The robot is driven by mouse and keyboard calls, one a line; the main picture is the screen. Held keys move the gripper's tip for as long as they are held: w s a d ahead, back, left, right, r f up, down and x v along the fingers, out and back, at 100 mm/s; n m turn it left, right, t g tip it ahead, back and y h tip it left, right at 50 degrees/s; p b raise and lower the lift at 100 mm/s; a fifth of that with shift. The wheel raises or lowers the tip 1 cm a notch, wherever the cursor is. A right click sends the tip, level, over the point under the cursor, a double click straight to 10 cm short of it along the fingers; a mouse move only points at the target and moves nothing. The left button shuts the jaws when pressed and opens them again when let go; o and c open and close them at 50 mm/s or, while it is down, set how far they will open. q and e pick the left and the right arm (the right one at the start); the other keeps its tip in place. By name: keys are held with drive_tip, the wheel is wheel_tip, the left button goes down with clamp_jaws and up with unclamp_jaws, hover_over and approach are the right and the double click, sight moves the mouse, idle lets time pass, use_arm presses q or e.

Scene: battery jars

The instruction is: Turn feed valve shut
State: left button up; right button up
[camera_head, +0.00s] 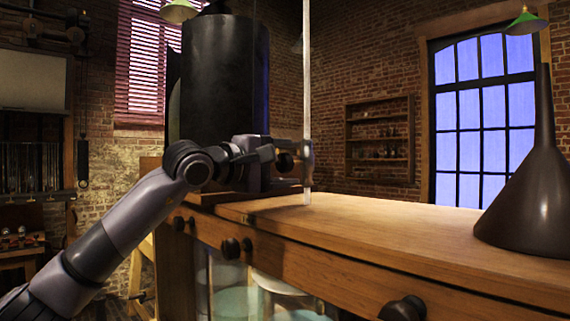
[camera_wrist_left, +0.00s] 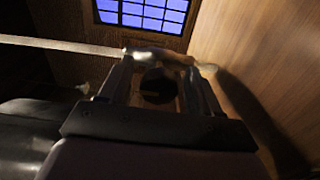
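A pale glass tube (camera_head: 307,80) stands upright at the bench's far left end, with a metal valve fitting (camera_head: 308,153) around it. It shows as a pale bar in the left wrist view (camera_wrist_left: 60,45). My left gripper (camera_head: 284,153) is at the fitting, in front of the black tank. In the left wrist view its fingers (camera_wrist_left: 165,75) are spread apart, with a dark round knob (camera_wrist_left: 158,86) between them and gaps beside it. A tan metal piece (camera_wrist_left: 172,58) crosses near the fingertips; whether they touch it is unclear. My right gripper is out of view.
A black tank (camera_head: 225,80) stands behind my left gripper. A dark funnel (camera_head: 535,190) stands on the wooden bench top (camera_head: 390,230) at the right. Glass jars (camera_head: 228,285) show under the bench edge. The bench top between tube and funnel is clear.

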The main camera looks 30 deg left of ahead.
sight(282, 163)
use_arm(q)
drive_tip(key=shift+s+a, duration=0.15)
drive_tip(key=b+v, duration=0.2)
drive_tip(key=v, duration=0.4)
drive_tip(key=shift+s+a+b, duration=0.1)
drive_tip(key=shift+s+b, duration=0.2)
drive_tip(key=shift+s, duration=0.1)
idle(0.3)
